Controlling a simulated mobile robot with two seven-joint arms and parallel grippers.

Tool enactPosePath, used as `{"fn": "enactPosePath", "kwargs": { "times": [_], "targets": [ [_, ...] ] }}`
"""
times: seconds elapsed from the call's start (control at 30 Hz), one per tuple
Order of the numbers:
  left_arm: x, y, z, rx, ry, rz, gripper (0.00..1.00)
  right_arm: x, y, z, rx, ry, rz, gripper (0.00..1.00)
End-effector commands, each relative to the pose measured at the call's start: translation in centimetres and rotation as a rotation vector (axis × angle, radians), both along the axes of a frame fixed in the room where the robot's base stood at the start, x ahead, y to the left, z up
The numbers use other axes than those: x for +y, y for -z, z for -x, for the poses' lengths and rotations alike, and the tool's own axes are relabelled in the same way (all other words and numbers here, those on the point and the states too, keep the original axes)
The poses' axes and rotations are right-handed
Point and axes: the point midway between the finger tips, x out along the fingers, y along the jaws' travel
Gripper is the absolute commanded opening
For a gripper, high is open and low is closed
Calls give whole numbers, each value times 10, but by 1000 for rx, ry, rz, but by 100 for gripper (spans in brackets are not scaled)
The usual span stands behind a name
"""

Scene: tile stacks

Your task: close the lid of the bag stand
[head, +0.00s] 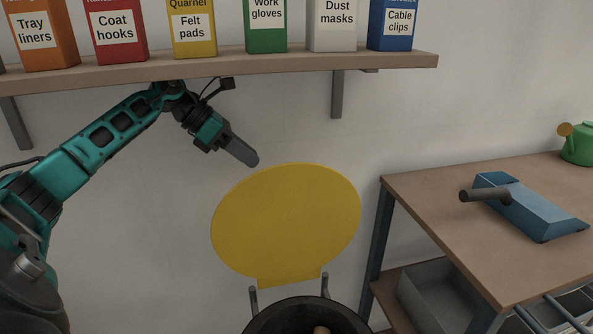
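The bag stand's round yellow lid (286,222) stands raised against the wall, so the stand is open. Below it, the dark rim of the bag stand (275,315) shows at the bottom edge, with grey posts beside the lid's lower edge and a brownish thing inside. My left gripper (249,159) is just above the lid's upper left edge, pointing down and right. Its fingers show as one grey shape from the side, so I cannot tell whether they are apart. I cannot tell if it touches the lid. My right gripper is not in view.
A wall shelf (230,66) with several labelled boxes runs above my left arm, close over it. At right stands a workbench (430,200) with a blue tool (530,207) and a green watering can (580,146). A grey bin (440,300) sits below the bench top.

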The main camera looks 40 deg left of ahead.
Motion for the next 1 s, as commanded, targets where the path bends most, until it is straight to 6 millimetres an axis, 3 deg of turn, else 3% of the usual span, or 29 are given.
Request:
{"fn": "enactPosePath", "kwargs": {
  "times": [0.27, 0.7, 1.0],
  "targets": [
    [-4, 6, -5, -1, 1, 0, 29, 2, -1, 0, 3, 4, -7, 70],
    [-36, 48, -35, 0, 0, -2, 29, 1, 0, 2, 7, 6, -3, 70],
    [-38, 52, -37, 0, -1, -2, 29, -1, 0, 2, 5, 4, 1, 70]
  ]
}}
